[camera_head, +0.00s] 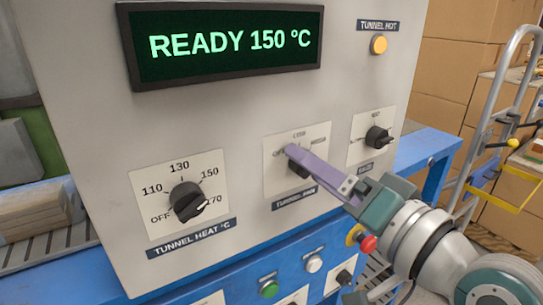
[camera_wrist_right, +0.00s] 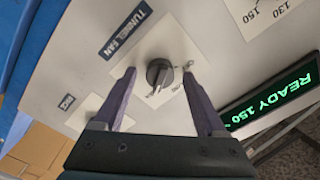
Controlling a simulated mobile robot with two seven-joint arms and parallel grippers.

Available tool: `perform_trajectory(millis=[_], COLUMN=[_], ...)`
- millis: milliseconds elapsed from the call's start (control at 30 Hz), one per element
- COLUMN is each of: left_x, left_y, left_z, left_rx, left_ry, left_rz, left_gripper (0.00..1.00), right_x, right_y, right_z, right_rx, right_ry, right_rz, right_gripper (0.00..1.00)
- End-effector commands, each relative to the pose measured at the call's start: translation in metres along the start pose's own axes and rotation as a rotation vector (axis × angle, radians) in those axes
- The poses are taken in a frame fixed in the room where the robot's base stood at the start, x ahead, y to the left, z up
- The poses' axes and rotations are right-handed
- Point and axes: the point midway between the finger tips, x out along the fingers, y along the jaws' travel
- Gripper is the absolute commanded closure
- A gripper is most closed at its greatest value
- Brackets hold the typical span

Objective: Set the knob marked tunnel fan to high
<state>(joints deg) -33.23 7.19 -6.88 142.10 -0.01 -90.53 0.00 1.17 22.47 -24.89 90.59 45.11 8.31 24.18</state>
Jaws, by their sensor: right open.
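The tunnel fan knob (camera_head: 299,170) is a black knob on a white plate, partly hidden behind a purple finger in the head view. Its plate carries marks for off, low and high, small and hard to read. In the right wrist view the knob (camera_wrist_right: 158,73) sits between the two fingertips, with a gap on each side. Its grip bar runs toward the bottom of that picture; which mark it points at I cannot tell for sure. My right gripper (camera_wrist_right: 159,76) is open around the knob, also seen in the head view (camera_head: 292,152). My left gripper is out of view.
The tunnel heat knob (camera_head: 188,201) is left of the fan knob, and another black knob (camera_head: 378,137) is close on the right. A display (camera_head: 228,42) reads READY 150 °C. An amber lamp (camera_head: 378,44) is labelled tunnel hot. A red button (camera_head: 368,243) is below my right gripper.

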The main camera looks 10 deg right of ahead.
Motion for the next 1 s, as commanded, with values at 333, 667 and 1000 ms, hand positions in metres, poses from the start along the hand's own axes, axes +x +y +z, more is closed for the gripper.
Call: perform_trajectory(millis=[333, 667, 1000], left_x=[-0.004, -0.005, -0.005], left_y=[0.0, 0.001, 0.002], left_z=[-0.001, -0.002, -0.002], left_rx=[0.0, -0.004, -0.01], left_ry=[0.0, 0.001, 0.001], left_rz=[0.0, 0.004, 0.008], left_gripper=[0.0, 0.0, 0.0], right_x=[-0.033, -0.089, -0.1], right_y=[0.001, 0.001, 0.0], right_z=[0.0, 0.001, 0.0], right_rx=[-0.002, -0.001, -0.001], right_ry=[-0.003, -0.002, 0.001], right_rz=[0.003, 0.002, -0.001], right_gripper=[0.26, 0.26, 0.26])
